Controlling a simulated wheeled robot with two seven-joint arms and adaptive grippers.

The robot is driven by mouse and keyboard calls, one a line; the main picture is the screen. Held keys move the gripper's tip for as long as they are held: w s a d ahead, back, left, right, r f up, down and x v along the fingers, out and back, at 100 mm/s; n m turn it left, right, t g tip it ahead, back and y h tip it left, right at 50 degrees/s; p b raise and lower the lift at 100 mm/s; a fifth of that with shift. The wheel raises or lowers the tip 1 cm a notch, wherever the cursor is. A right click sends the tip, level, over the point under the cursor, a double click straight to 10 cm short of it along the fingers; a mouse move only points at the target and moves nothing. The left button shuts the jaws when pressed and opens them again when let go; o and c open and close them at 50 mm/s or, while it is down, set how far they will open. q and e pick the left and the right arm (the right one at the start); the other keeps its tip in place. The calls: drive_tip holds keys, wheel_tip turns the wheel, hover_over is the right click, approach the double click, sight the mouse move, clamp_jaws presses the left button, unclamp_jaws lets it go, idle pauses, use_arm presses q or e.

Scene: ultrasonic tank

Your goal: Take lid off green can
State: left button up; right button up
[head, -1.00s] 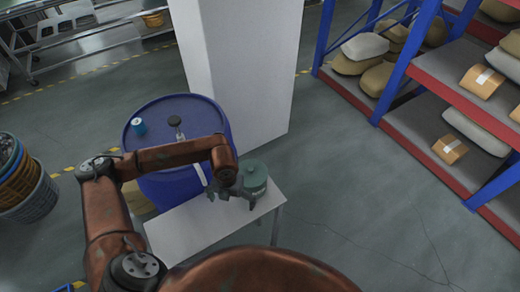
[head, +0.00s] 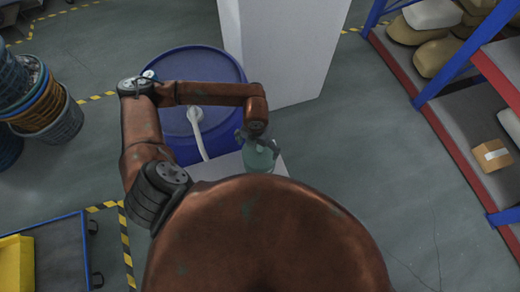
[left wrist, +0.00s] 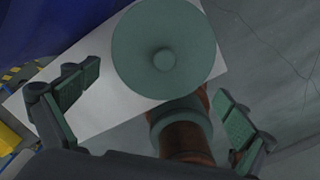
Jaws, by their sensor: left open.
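The green can (head: 260,159) stands on a small white table (head: 228,166), partly hidden by my left gripper and my own body. In the left wrist view its round green lid (left wrist: 140,45) is seen from above, with a small knob (left wrist: 164,59) in the middle. The lid appears to be on the can. My left gripper (head: 262,143) is over the can. In the left wrist view the left gripper (left wrist: 157,103) is open and empty, its fingers apart and neither touching the lid. My right gripper is not in view.
A blue drum (head: 222,68) with a white hose (head: 200,130) stands behind the table. A white pillar (head: 285,45) rises behind. A blue and red shelf (head: 440,120) with sacks and boxes is on the right. Stacked baskets (head: 45,105) and a cart (head: 55,255) stand on the left.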

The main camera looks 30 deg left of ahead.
sight(259, 150)
use_arm(q)
drive_tip(key=shift+f+p, duration=0.3)
drive_tip(key=shift+f, duration=0.65)
drive_tip(key=shift+w+f, duration=0.95)
drive_tip(key=shift+w, duration=0.2)
drive_tip(key=shift+c, duration=0.9)
drive_tip(key=shift+s+r, duration=0.25)
drive_tip(key=shift+s, duration=0.4)
drive_tip(key=c, duration=0.3)
drive_tip(key=shift+w+f, duration=0.2)
drive_tip(key=shift+w, duration=0.35)
drive_tip(key=c, duration=0.3)
drive_tip(key=shift+c, duration=1)
drive_tip(key=shift+s, duration=0.1)
drive_tip(key=shift+c, duration=0.8)
drive_tip(key=c, duration=0.6)
drive_tip(key=shift+s, duration=0.1)
drive_tip(key=c, duration=0.8)
drive_tip(key=shift+s+f, duration=0.1)
drive_tip(key=shift+s, duration=0.05)
clamp_jaws()
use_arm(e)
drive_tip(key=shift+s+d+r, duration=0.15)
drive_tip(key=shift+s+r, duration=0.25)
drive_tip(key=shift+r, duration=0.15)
